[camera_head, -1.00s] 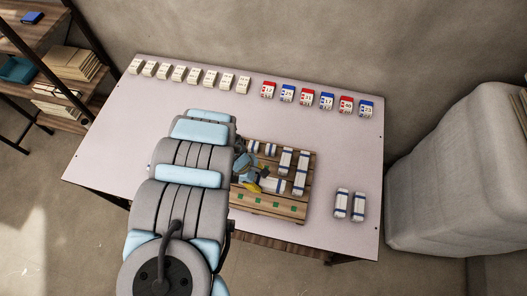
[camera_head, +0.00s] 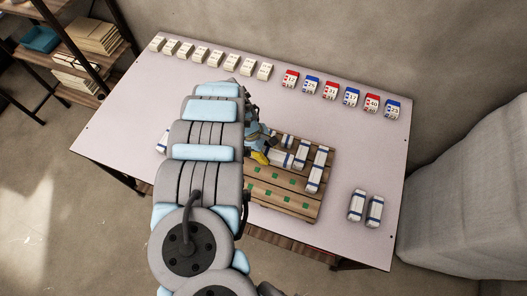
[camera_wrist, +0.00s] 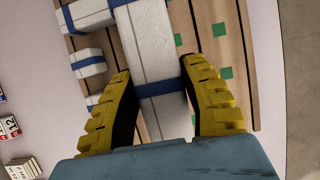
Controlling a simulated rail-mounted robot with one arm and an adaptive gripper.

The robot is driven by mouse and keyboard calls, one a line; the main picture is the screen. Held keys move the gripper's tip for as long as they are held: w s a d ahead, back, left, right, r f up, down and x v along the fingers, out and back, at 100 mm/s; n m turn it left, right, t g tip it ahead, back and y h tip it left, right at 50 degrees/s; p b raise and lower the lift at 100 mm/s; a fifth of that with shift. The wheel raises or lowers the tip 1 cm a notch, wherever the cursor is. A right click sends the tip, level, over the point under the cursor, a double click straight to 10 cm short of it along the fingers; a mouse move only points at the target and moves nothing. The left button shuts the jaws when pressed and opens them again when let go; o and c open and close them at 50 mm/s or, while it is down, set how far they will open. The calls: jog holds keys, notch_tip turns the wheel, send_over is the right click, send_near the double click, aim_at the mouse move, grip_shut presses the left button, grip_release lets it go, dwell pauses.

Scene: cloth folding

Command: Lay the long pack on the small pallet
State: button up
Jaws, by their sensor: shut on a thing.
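My gripper (camera_wrist: 158,72) has its yellow fingers shut on a long white pack (camera_wrist: 152,45) with blue bands, which runs lengthwise between them. In the head view my gripper (camera_head: 262,153) is over the left back part of the small wooden pallet (camera_head: 285,205), and the held pack (camera_head: 280,159) points right, towards other packs. Whether it touches the pallet cannot be told. A long pack (camera_head: 318,170) and a shorter pack (camera_head: 302,154) lie at the pallet's right. Green squares mark the pallet's front planks. My arm hides the pallet's left side.
Two white packs (camera_head: 365,207) stand on the table (camera_head: 130,110) at the right front. Another white piece (camera_head: 162,143) shows left of my arm. White blocks (camera_head: 200,54) and red and blue numbered blocks (camera_head: 331,90) line the back edge. A shelf stands at the left.

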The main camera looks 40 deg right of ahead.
aim_at(266, 149)
jog(key=w+f, duration=0.1)
jog(key=d+f+b, duration=0.1)
jog(key=w+d+f, duration=0.1)
jog(key=shift+w+f, duration=0.3)
jog(key=shift+w+d+f+b, duration=0.2)
jog(key=shift+w+f+b, duration=0.25)
jog(key=shift+f, duration=0.2)
jog(key=shift+w+d+f, duration=0.35)
jog(key=shift+d+f, duration=0.05)
jog(key=shift+f, duration=0.1)
jog(key=shift+w, duration=0.15)
jog(key=shift+f, duration=0.1)
jog(key=shift+w+f+b, duration=0.1)
jog(key=shift+w+b, duration=0.05)
jog(key=shift+b, duration=0.15)
jog(key=shift+f+b, duration=0.45)
jog(key=shift+f, duration=1.15)
